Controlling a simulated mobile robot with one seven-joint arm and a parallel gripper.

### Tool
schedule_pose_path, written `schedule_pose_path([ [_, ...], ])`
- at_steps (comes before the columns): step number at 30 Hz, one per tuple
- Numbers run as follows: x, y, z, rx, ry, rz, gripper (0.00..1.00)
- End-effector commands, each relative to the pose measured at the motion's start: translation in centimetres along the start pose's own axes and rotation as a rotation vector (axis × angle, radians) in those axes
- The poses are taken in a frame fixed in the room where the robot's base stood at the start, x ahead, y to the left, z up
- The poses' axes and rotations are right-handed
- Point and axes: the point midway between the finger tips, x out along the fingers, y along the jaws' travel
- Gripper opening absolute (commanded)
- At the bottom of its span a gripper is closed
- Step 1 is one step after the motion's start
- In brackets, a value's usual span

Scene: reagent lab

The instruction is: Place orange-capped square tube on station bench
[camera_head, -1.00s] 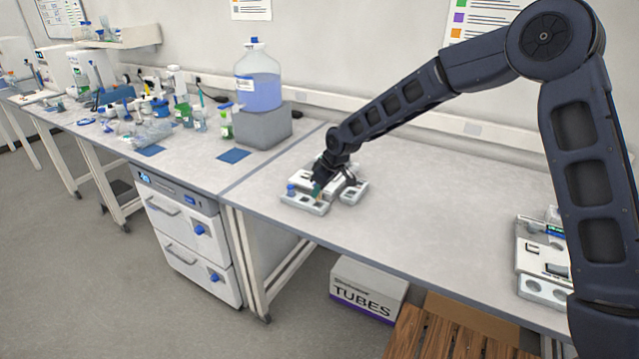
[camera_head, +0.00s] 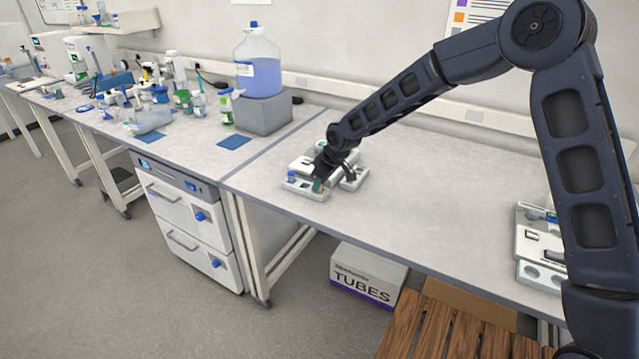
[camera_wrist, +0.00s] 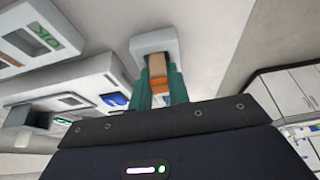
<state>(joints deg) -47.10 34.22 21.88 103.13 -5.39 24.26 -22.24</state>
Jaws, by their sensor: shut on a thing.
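My gripper (camera_head: 319,186) is low over the white station blocks on the bench (camera_head: 430,215). In the wrist view its two teal fingers (camera_wrist: 159,88) are shut on the orange-capped square tube (camera_wrist: 158,68). The orange cap is at the near end between the fingers, and the tan body points away from me. The far end of the tube meets a pale block (camera_wrist: 154,42); I cannot tell whether it is seated in it. In the head view the tube is too small and covered to make out clearly.
A blue-capped item (camera_head: 292,176) stands at the left of the white blocks (camera_head: 304,188). A large carboy (camera_head: 258,70) on a grey block is at the back left. Another white station (camera_head: 540,250) is at the right. Bare bench lies between the stations.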

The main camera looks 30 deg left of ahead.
Motion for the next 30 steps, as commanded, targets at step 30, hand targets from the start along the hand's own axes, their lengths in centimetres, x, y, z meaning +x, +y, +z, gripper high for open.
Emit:
schedule_pose_path([
  [30, 2.0, -0.2, 1.2, 0.001, -0.01, -0.005, 0.0],
])
